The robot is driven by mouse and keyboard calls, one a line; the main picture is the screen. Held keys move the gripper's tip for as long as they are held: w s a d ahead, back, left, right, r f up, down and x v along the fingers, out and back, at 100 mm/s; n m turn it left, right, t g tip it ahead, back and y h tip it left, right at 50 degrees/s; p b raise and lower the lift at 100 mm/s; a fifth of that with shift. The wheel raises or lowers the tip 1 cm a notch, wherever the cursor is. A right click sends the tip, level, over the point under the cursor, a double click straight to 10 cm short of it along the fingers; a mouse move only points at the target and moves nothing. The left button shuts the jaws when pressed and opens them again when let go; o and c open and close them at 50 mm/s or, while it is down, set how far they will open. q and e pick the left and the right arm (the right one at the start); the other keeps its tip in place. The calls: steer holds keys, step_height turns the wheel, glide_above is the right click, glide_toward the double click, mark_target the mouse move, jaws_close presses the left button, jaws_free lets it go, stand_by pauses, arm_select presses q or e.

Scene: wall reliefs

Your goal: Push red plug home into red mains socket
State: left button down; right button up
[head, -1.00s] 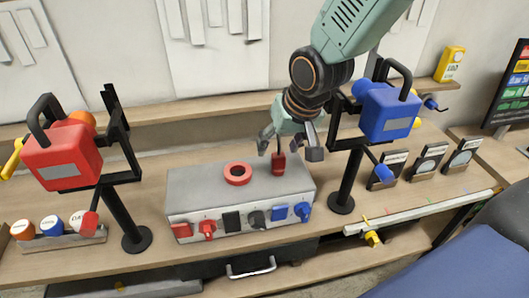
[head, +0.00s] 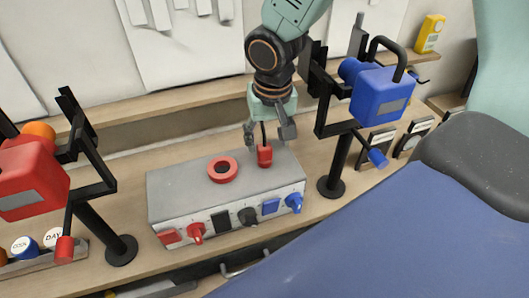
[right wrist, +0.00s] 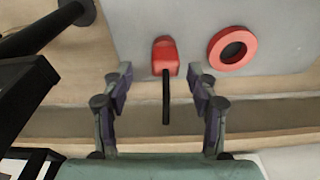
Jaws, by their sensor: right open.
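A red block-shaped plug (head: 265,156) with a thin black cord or stem stands on top of a grey box (head: 175,190), near its back right. In the right wrist view the red plug (right wrist: 165,52) lies just beyond the fingertips. My right gripper (head: 268,133) is open above the plug, its fingers apart on both sides of the black stem; I see no clear contact. The box front carries a red square fitting (head: 169,237) and a red round fitting (head: 196,232); I cannot tell which is the mains socket. My left gripper is out of view.
A red ring (head: 222,170) lies on the box, left of the plug. Black and blue fittings line its front. A blue device (head: 378,95) on a black stand is close right of my right gripper. A red device (head: 30,178) on a stand is at left.

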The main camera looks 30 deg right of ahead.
mark_target(265, 147)
steer(key=f, duration=0.4)
steer(key=shift+w+a+f, duration=0.2)
steer(key=shift+w+a, duration=0.1)
steer(key=shift+a, duration=0.1)
steer(key=shift+f, duration=0.3)
steer(key=shift+w+d+f, duration=0.1)
steer(key=shift+d, duration=0.25)
steer(key=shift+a, duration=0.3)
steer(key=c, duration=0.6)
steer(key=shift+d, duration=0.15)
steer(key=c, duration=0.6)
